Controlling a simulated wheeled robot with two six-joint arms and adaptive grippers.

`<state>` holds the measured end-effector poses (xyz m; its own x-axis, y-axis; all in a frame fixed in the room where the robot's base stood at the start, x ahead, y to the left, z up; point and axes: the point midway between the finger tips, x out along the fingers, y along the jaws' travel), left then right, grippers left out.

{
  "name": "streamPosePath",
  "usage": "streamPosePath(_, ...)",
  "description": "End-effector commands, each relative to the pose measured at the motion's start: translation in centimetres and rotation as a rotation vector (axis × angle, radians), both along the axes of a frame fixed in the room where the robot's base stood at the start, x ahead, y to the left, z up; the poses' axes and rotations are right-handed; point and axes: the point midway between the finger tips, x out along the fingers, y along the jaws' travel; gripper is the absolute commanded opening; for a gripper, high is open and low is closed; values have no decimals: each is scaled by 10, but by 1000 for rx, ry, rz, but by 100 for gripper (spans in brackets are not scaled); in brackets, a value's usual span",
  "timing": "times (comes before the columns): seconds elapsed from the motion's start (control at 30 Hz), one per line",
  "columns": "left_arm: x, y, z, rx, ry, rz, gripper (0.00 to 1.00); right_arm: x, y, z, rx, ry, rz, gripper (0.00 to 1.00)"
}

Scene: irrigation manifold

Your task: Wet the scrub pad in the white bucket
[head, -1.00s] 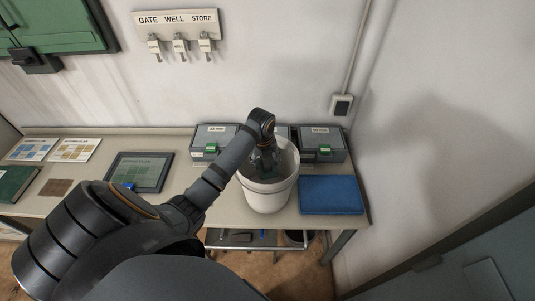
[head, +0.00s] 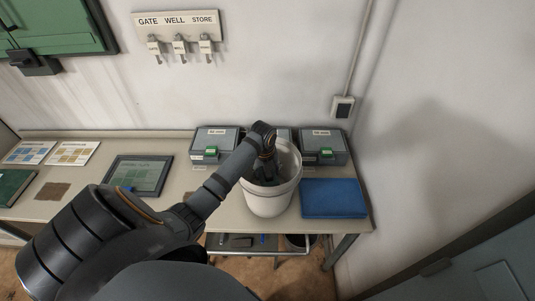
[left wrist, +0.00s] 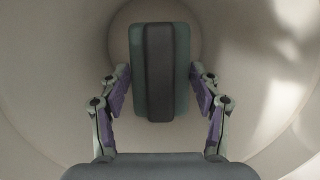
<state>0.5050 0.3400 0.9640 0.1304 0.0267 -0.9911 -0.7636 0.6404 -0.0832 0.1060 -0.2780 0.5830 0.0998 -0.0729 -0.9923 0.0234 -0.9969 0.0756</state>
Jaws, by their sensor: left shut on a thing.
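The white bucket (head: 270,201) stands on the bench, right of the middle in the head view. My left gripper (left wrist: 160,95) reaches down inside it and is shut on the scrub pad (left wrist: 180,50). The pad is green with a dark grey raised grip along its middle, and a finger lies on each side of it. The pale inner wall of the bucket surrounds the pad in the left wrist view. In the head view the bucket and the arm hide most of the gripper. I cannot tell whether there is water or whether the pad touches it. My right gripper is not in view.
Grey boxes (head: 323,142) with green parts stand behind the bucket. A blue mat (head: 334,198) lies right of it, near the bench's right end. A tablet (head: 139,174), a brown square (head: 52,191) and printed cards (head: 72,153) lie to the left. Keys (head: 180,49) hang on the wall.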

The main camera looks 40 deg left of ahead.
Motion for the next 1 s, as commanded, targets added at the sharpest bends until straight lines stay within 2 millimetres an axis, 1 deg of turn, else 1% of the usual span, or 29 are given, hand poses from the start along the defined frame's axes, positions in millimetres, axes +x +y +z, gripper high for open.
streamPosePath(0.13,0,0,5,0,0,0,38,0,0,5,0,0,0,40)
streamPosePath(0.3,0,0,23,0,0,0,38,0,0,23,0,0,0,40)
streamPosePath(0.77,0,0,65,0,0,0,38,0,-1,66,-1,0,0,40)
streamPosePath(0.83,0,0,67,1,-2,0,38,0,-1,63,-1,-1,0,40)
streamPosePath(1.0,0,0,82,0,-1,0,38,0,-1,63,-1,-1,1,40)
